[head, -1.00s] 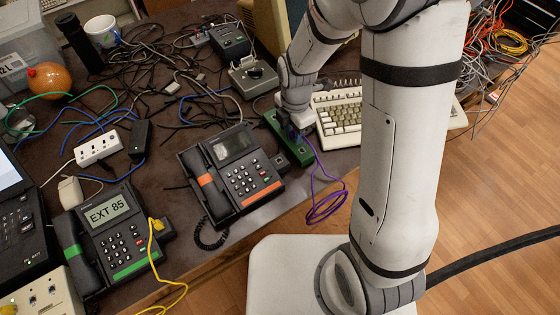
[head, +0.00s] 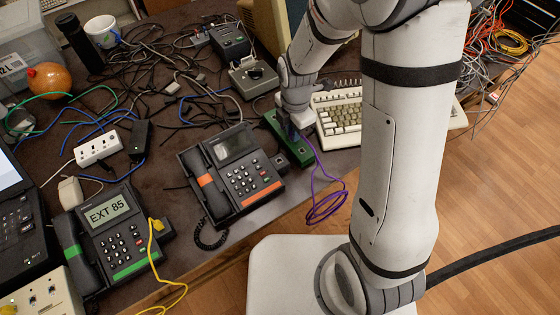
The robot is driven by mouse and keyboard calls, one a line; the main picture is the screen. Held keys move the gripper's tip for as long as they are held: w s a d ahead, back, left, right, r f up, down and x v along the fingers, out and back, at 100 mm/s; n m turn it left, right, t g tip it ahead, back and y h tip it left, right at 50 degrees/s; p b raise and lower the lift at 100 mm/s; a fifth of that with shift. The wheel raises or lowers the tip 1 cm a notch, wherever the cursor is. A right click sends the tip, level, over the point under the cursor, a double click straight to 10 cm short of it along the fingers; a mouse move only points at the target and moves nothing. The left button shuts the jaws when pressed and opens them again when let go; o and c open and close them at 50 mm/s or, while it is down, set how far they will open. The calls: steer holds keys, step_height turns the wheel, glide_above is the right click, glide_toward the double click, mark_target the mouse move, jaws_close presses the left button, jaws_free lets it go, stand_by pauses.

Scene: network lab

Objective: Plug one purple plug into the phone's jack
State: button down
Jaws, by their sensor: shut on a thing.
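My gripper (head: 292,128) is low over the green block (head: 303,152) at the table's front edge, left of the keyboard. It is shut on a purple plug, which the fingers mostly hide. I cannot tell whether the plug still sits in the block. The purple cable (head: 326,208) runs from there down over the table edge in loops. A phone with an orange stripe (head: 232,172) stands just left of the block, with a small black box (head: 279,161) at its right side. Another phone with a green stripe (head: 108,237) reads EXT 85; a yellow plug (head: 157,224) is at its right side.
A keyboard (head: 340,118) lies right of my gripper. A grey device (head: 252,76) and tangled black cables lie behind. A white power strip (head: 98,148) and a laptop (head: 16,205) are at left. Bare table shows between the two phones.

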steer(key=shift+r, duration=0.15)
steer(key=shift+r+p, duration=1.55)
steer(key=shift+r, duration=0.45)
steer(key=c, duration=2)
jaws_free()
jaws_close()
